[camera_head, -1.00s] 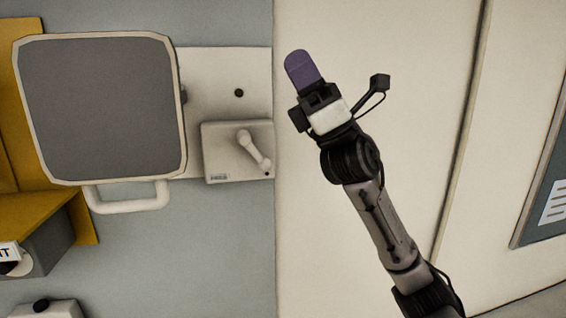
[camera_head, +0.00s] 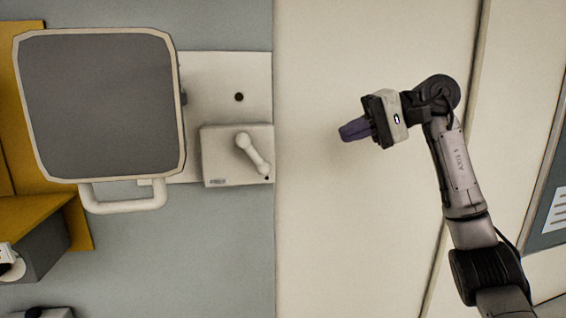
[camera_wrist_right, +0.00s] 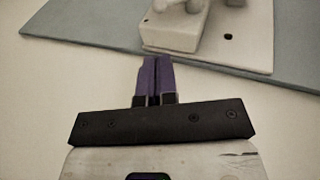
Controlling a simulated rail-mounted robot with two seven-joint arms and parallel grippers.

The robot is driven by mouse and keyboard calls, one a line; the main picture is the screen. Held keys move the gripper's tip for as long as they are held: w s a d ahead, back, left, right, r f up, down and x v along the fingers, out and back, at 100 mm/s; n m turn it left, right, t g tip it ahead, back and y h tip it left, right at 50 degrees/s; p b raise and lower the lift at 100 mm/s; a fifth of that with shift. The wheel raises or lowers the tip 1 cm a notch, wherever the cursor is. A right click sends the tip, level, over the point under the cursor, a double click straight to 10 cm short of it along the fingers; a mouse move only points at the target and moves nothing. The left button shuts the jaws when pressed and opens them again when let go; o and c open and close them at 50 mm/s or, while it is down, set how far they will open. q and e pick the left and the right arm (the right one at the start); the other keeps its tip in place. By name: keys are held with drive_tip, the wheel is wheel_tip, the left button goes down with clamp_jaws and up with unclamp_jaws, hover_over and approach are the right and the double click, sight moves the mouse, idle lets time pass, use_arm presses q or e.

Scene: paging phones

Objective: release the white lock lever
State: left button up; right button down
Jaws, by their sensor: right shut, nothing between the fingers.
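The white lock lever (camera_head: 253,153) sits on a white box (camera_head: 225,172) on the wall plate. It slants from upper left to lower right. My right gripper (camera_head: 343,133) is to the right of the lever, clearly apart from it, with its purple fingers pointing left toward the box. The fingers are shut and empty. In the right wrist view the shut fingers (camera_wrist_right: 152,62) point at the near edge of the white box (camera_wrist_right: 175,30), and the lever (camera_wrist_right: 185,5) is cut off at the top edge. My left gripper is not in view.
A grey panel with a pale frame (camera_head: 100,105) and a white loop handle (camera_head: 125,205) stand left of the box. The white plate (camera_head: 215,85) has a dark round hole. The cream wall (camera_head: 330,230) around my gripper is clear.

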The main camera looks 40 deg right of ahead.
idle(0.4)
drive_tip(key=p, duration=0.2)
approach(254, 155)
wheel_tip(254, 155, down, 5)
drive_tip(key=w+a, duration=0.1)
drive_tip(key=w, duration=0.2)
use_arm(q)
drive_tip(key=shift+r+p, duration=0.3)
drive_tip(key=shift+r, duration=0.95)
use_arm(e)
drive_tip(key=shift+w+a+f, duration=0.2)
drive_tip(key=shift+a+f, duration=0.05)
drive_tip(key=shift+a, duration=0.4)
